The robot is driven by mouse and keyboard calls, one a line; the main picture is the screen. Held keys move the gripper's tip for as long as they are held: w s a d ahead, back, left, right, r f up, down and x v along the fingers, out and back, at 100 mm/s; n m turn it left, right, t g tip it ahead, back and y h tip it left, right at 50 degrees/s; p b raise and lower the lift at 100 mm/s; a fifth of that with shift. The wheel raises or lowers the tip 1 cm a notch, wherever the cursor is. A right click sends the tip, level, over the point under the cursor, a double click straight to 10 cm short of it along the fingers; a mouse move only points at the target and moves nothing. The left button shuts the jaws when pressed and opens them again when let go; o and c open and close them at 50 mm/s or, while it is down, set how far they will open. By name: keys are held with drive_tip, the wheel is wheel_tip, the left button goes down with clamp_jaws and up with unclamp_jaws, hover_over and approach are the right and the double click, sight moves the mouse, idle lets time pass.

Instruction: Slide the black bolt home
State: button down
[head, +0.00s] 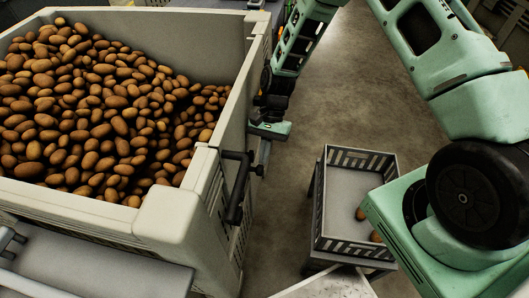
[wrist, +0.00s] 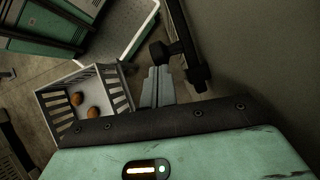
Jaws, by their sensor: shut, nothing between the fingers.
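The black bolt (head: 239,190) is on the outer side wall of the large pale potato bin, near its front corner. It shows as a long dark bar with a short side arm ending in a knob. In the wrist view the bolt (wrist: 187,48) runs along the right, its knob (wrist: 158,54) just beyond my fingertips. My gripper (head: 264,157) points toward the knob beside the bin wall. In the wrist view my gripper (wrist: 157,72) has its two grey fingers together and empty. I cannot tell whether the tips touch the knob.
The pale bin (head: 180,213) is heaped with potatoes. A grey slatted crate (head: 351,156) stands on a low stand to the right, with a few potatoes inside; the crate also shows in the wrist view (wrist: 58,92). Bare concrete floor lies between bin and crate.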

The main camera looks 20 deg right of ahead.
drive_tip(key=s, duration=0.1)
drive_tip(key=s+a+p, duration=0.1)
drive_tip(key=s+a, duration=0.1)
drive_tip(key=shift+s+a+r+p, duration=0.15)
drive_tip(key=shift+s+a+p, duration=0.1)
drive_tip(key=shift+s+p, duration=0.1)
drive_tip(key=shift+s+a, duration=0.15)
drive_tip(key=shift+s, duration=0.15)
drive_tip(key=shift+w+d+r, duration=0.15)
drive_tip(key=shift+w+d, duration=0.05)
drive_tip(key=w+d, duration=0.1)
drive_tip(key=w+r+p, duration=0.1)
drive_tip(key=w+d+r, duration=0.1)
drive_tip(key=shift+w+d+r+p, duration=0.25)
drive_tip(key=shift+w+d+p, duration=0.05)
drive_tip(key=shift+d, duration=0.05)
approach(262, 166)
drive_tip(key=shift+s+v, duration=0.15)
drive_tip(key=shift+v, duration=0.85)
drive_tip(key=shift+s+v, duration=0.15)
drive_tip(key=shift+v, duration=0.9)
